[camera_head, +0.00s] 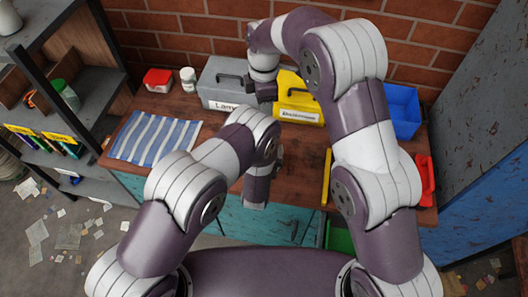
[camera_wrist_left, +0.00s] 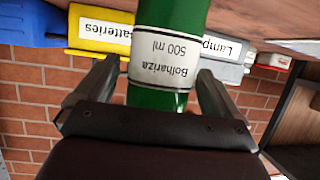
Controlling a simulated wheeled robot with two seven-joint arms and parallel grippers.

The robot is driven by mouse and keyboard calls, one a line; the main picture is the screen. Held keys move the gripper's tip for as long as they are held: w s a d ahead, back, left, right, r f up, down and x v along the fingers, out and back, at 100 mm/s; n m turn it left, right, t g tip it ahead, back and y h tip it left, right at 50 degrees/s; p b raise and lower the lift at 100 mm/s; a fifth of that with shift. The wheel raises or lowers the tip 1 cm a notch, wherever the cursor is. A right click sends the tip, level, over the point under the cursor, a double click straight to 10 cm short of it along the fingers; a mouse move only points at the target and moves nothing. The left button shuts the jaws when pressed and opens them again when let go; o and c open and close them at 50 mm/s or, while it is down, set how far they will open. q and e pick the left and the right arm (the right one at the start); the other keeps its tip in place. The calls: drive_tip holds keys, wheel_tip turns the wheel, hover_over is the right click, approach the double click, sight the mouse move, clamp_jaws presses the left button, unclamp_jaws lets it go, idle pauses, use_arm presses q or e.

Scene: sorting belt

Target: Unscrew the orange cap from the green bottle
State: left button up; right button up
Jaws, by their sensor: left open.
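The green bottle (camera_wrist_left: 172,25) stands between the two fingers of my left gripper (camera_wrist_left: 160,72) in the left wrist view. Its white label reads "Bolhariza 500 ml" and appears upside down, as does the background. The left gripper is open, with a finger on each side of the bottle. The bottle's ends and the orange cap are out of sight. In the head view I cannot make out the bottle; my left arm covers that part of the table. My right gripper (camera_head: 263,91) is a dark shape in front of the grey case; its finger opening is unclear.
On the wooden table are a striped cloth (camera_head: 155,138), a grey case (camera_head: 220,80), a yellow case (camera_head: 297,103), a red box (camera_head: 158,80) and a white jar (camera_head: 188,79). A blue bin (camera_head: 404,105) is at the right. Shelves (camera_head: 85,75) stand left. Table between cloth and cases is clear.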

drive_tip(key=shift+s, duration=0.15)
use_arm(q)
drive_tip(key=shift+w+f, duration=0.2)
drive_tip(key=shift+w, duration=0.25)
use_arm(e)
drive_tip(key=shift+w, duration=0.2)
